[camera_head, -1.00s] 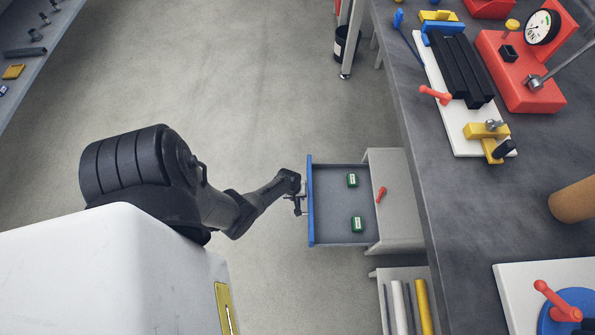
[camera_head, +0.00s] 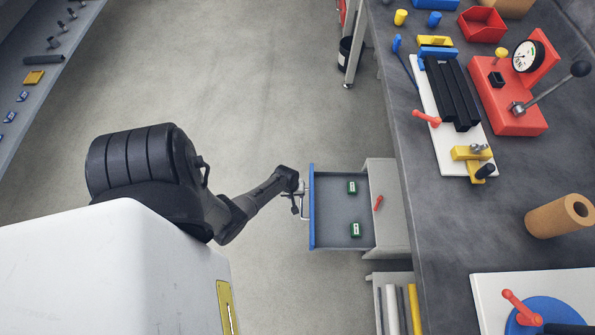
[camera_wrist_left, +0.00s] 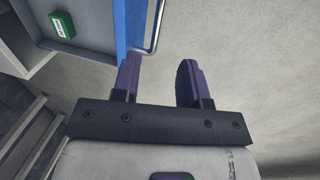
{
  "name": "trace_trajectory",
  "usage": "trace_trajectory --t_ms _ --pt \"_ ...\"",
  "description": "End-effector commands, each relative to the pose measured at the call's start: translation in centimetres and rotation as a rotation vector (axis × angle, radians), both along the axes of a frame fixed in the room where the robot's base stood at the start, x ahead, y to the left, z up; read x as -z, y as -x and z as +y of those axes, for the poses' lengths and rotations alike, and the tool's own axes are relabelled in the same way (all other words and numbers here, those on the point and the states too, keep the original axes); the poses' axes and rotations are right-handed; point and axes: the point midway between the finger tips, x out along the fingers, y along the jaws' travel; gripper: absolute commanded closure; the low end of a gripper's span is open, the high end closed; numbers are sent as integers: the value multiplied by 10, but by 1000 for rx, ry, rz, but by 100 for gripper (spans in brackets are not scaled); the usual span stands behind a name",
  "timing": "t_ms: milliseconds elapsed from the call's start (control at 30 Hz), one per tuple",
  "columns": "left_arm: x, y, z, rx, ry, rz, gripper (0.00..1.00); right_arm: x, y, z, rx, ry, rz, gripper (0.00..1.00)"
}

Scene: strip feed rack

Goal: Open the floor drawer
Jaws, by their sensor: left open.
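The floor drawer (camera_head: 340,239) stands pulled out of its grey cabinet (camera_head: 391,210) under the bench, with its blue front (camera_head: 312,230) facing my left arm. It holds two small green boxes (camera_head: 352,187) (camera_head: 355,229); one also shows in the left wrist view (camera_wrist_left: 62,24). My left gripper (camera_head: 302,206) is just outside the drawer front at its metal handle. In the left wrist view my left gripper (camera_wrist_left: 158,72) has its fingers apart, with the handle (camera_wrist_left: 156,25) near the tips, by the left finger. Whether they touch is unclear. My right gripper is out of view.
The workbench (camera_head: 440,230) runs along the right, bearing a red gauge press (camera_head: 510,105) and a brown roll (camera_head: 555,218). The floor (camera_head: 250,90) to the left is clear.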

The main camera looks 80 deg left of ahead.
Motion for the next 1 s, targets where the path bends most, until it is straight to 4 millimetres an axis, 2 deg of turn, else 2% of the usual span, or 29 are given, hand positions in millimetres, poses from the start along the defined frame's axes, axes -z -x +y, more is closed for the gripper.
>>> trace_trajectory --t_ms 33,100,300,1000 --pt "-12 3 0 0 1 1 60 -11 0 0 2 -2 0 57" --pt "-20 4 1 1 0 1 60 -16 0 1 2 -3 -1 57" --pt "-33 7 2 0 1 1 60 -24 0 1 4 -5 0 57" --pt "-35 7 2 0 0 1 60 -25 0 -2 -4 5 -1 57"
